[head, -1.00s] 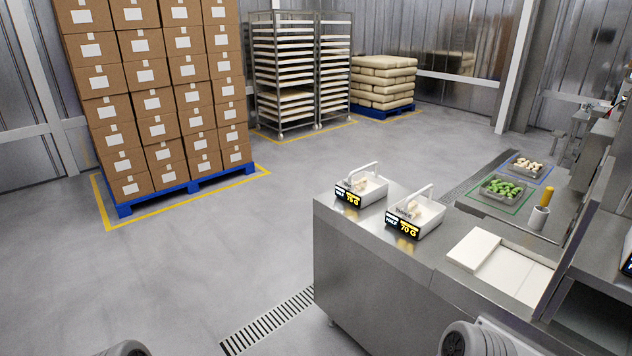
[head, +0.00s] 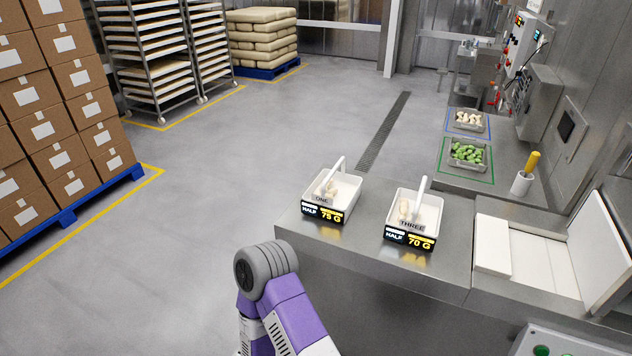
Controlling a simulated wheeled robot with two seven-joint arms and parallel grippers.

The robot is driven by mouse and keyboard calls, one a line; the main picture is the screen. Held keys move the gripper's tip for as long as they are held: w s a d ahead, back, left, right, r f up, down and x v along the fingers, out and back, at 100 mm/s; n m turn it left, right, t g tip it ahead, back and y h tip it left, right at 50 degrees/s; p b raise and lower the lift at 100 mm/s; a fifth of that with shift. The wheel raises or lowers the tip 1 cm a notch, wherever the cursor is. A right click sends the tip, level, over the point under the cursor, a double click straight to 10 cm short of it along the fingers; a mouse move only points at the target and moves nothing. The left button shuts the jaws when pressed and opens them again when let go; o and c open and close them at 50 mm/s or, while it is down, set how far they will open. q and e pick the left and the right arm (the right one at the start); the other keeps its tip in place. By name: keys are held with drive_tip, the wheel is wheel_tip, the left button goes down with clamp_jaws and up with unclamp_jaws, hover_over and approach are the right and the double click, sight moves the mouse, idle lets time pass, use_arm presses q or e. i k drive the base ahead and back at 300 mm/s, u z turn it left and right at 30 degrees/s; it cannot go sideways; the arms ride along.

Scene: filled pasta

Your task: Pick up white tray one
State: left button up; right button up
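White tray one (head: 348,190) stands on the steel counter in the middle of the head view. It has a raised white handle and a front label reading ONE, HALF and 75 G. A few pale pieces lie inside. A similar white tray (head: 430,209), labelled THREE, HALF and 70 G, stands to its right with a gap between them. A purple and grey part of my arm rises from the bottom, left of the counter's front corner and apart from both trays. Neither gripper shows.
The steel counter (head: 369,243) has bare room around the trays. Right of them is a white board (head: 492,246). Farther back are a container of green pieces (head: 467,154), one of pale pieces (head: 469,120) and a yellow-handled tool in a cup (head: 522,184). Stacked boxes (head: 68,120) stand left.

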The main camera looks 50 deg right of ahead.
sight(333, 196)
drive_tip(key=z, duration=0.85)
drive_tip(key=i, duration=1.05)
drive_tip(key=z, duration=1.05)
